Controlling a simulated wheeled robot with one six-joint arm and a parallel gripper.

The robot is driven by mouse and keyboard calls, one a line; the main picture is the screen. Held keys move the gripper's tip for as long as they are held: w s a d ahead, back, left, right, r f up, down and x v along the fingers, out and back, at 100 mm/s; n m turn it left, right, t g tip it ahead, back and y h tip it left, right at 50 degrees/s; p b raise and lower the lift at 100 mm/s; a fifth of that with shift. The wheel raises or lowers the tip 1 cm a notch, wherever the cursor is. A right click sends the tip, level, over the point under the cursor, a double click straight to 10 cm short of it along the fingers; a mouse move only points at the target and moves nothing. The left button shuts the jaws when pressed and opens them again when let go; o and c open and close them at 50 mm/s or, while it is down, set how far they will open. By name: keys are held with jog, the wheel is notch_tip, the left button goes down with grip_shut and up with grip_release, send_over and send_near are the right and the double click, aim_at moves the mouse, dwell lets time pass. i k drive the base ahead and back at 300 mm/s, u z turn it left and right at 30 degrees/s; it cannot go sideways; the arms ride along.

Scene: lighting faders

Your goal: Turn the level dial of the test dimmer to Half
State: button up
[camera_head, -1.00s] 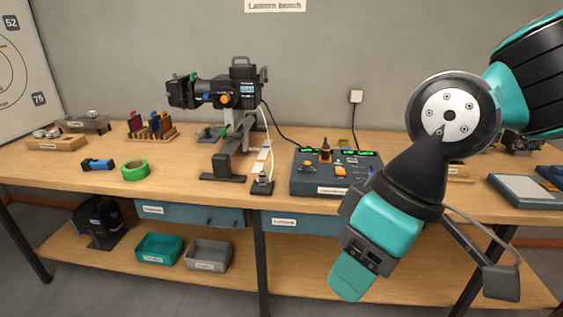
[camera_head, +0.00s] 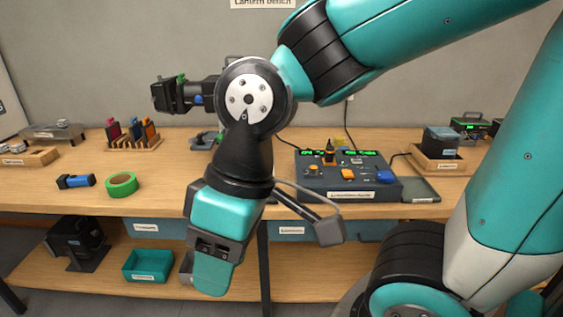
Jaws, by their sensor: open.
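My gripper (camera_head: 211,278) hangs fingers-down in front of the bench's front edge, left of centre. It is open, seen side-on, and appears empty. No label reading test dimmer can be made out. A dark box with a green display (camera_head: 470,122) stands at the back right; it is small, and no dial can be told on it. A grey control console (camera_head: 325,190) with green displays, an orange knob and a blue knob sits on the bench, right of my gripper and apart from it. Its dial markings are too small to read.
My arm hides much of the lantern (camera_head: 172,95) and its stand. A wooden tray with a black box (camera_head: 439,140) is right of the console. Green tape (camera_head: 121,184) and a blue-black torch-like object (camera_head: 75,181) lie left. A teal bin (camera_head: 148,266) sits on the lower shelf.

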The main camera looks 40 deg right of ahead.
aim_at(313, 169)
jog(key=z, duration=0.35)
jog(key=i, duration=0.85)
jog(key=z, duration=0.6)
